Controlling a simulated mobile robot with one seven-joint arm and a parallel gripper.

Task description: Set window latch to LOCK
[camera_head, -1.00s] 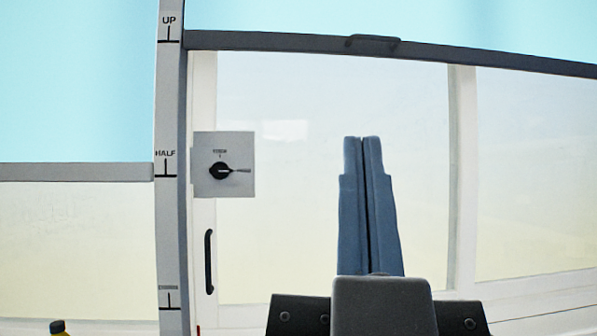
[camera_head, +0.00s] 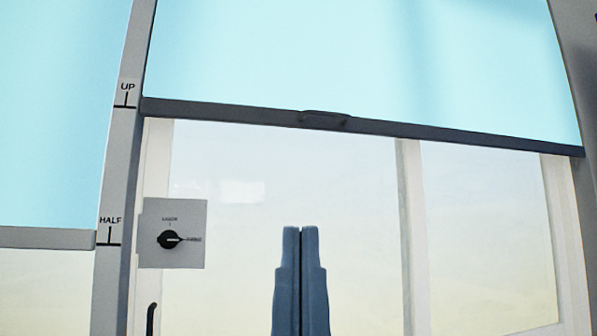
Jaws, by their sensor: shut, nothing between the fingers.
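The window latch is a black rotary knob (camera_head: 168,239) on a square grey plate (camera_head: 185,258), mounted on the window frame at the left. Its pointer points right, toward a small label too blurred to read. A label above the knob, with a tick mark, is also hard to read but looks like LOCK. My gripper (camera_head: 300,230) has blue fingers pointing up at the lower middle. They are shut together with nothing between them. In the picture they are to the right of the latch plate, apart from it.
A light blue blind with a dark bottom bar (camera_head: 400,130) and small handle (camera_head: 324,120) hangs above. A post (camera_head: 118,170) marked UP and HALF stands at left. A second blind's bar (camera_head: 45,238) is left of it. A dark handle (camera_head: 151,318) sits below the latch.

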